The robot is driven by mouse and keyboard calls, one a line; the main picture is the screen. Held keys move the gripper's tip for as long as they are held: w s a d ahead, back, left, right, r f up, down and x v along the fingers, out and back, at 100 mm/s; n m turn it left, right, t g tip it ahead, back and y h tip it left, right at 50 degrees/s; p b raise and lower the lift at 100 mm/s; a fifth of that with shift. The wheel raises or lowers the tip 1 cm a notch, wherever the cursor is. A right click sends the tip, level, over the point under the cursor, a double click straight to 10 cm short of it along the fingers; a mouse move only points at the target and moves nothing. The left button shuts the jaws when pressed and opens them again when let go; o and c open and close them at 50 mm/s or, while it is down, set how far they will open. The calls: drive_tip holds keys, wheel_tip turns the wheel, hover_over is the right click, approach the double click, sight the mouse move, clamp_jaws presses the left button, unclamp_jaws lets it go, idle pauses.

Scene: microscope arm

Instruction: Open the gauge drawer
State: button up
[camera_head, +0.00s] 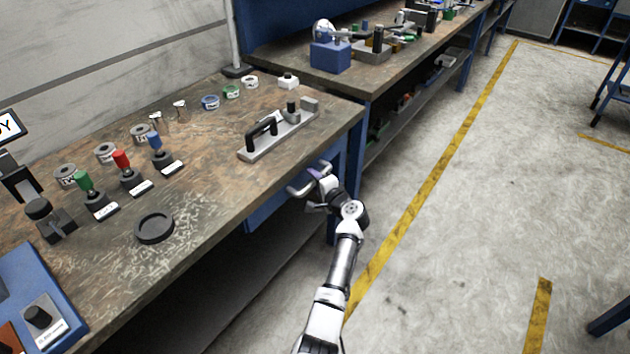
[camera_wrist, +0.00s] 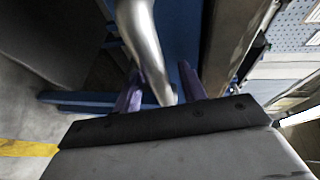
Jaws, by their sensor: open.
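The gauge drawer (camera_head: 268,207) is a blue front under the worktop, at the bench's near right corner. Its silver bar handle (camera_head: 299,191) sticks out from the front. In the wrist view the handle (camera_wrist: 143,40) is a curved metal bar running down between the two purple fingers. My gripper (camera_head: 316,177) is at the handle, with my arm reaching up from below. In the wrist view my gripper (camera_wrist: 160,85) is open, with a finger on each side of the bar. Whether a finger touches the bar is unclear. The drawer's inside is hidden.
The worktop (camera_head: 210,180) above holds a grey fixture with a black handle (camera_head: 265,135), several coloured knobs, small jars and a black round dish (camera_head: 154,228). A second bench (camera_head: 370,85) stands behind. The concrete floor (camera_head: 470,220) to the right is clear.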

clamp_jaws()
idle(0.3)
drive_tip(key=s+d, duration=0.7)
drive_tip(key=d, duration=0.3)
drive_tip(key=s+d+b, duration=0.1)
drive_tip(key=s+d, duration=0.7)
drive_tip(key=d, duration=0.3)
drive_tip(key=shift+s, duration=0.2)
unclamp_jaws()
drive_tip(key=shift+d, duration=0.1)
